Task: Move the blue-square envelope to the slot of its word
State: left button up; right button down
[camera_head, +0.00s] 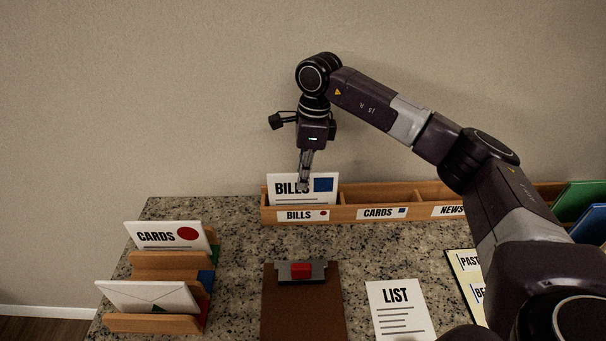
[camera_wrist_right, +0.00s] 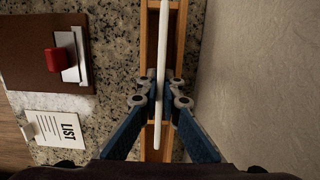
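The blue-square envelope (camera_head: 288,190) is white, reads BILLS and stands upright behind the front wall of the sorter's leftmost slot. That slot's label (camera_head: 302,216) reads BILLS with a red mark. The label to its right (camera_head: 382,213) reads CARDS with a blue mark. My right gripper (camera_head: 304,184) points down at the envelope's upper middle. In the right wrist view the envelope (camera_wrist_right: 162,65) is a thin white edge between the fingertips (camera_wrist_right: 160,95), which are shut on it. Its lower edge is hidden by the sorter front. My left gripper is out of view.
The wooden sorter (camera_head: 350,214) runs along the wall; its CARDS slot looks empty. A stepped rack at left holds a red-circle CARDS envelope (camera_head: 160,236) and a face-down envelope (camera_head: 148,297). A clipboard (camera_head: 302,305) and LIST sheet (camera_head: 398,312) lie in front. Folders (camera_head: 580,207) stand right.

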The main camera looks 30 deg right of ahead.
jog(key=shift+f, duration=0.4)
jog(key=c, duration=2.1)
grip_release()
jog(key=shift+r, duration=0.1)
jog(key=shift+r+p, duration=2.3)
jog(key=shift+r, duration=1.2)
jog(key=shift+f, duration=0.1)
